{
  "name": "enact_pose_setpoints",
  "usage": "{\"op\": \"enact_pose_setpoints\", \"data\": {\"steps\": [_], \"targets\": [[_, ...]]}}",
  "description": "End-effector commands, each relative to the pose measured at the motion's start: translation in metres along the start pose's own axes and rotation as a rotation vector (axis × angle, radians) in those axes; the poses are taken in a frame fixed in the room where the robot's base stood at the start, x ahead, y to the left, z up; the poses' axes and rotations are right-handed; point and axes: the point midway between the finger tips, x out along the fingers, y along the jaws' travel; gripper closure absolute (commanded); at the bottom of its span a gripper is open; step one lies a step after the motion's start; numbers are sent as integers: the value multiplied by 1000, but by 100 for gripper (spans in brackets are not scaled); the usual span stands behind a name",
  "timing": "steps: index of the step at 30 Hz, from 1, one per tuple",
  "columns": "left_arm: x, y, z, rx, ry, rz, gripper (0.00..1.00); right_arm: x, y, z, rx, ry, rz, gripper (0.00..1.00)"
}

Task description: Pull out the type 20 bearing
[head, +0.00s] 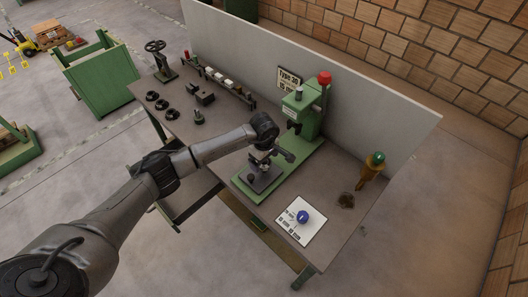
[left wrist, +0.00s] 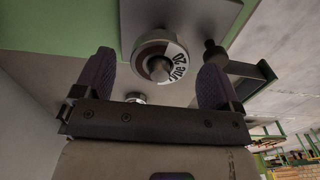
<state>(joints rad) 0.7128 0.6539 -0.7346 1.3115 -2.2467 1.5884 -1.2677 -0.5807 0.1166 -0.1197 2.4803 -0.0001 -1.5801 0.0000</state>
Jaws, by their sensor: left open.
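The type 20 bearing (left wrist: 144,47) shows in the left wrist view as a round metal piece with a white label reading "Type 20" and a pin or shaft end at its centre. It sits by a grey plate. My left gripper (left wrist: 155,72) is open, with one purple-padded finger on each side of the bearing and visible gaps to it. In the head view my left gripper (head: 262,158) is low over the dark plate (head: 268,184) on the green press base. It hides most of what stands there. My right gripper is in neither view.
The green press (head: 306,118) with a red knob stands just behind my gripper, before a grey panel (head: 300,60). A white sheet with a blue ball (head: 303,216) lies at the front right. Black rings (head: 162,104) and small parts lie at the left of the bench.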

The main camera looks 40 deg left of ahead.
Motion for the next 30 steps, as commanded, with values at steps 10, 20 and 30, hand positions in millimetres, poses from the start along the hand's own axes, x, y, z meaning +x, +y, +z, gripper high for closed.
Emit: {"op": "enact_pose_setpoints", "data": {"steps": [10,20,30], "targets": [[11,0,0,0,0,2,11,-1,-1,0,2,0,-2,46],[11,0,0,0,0,1,24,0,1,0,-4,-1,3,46],[10,0,0,0,0,1,57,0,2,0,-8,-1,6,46]]}}
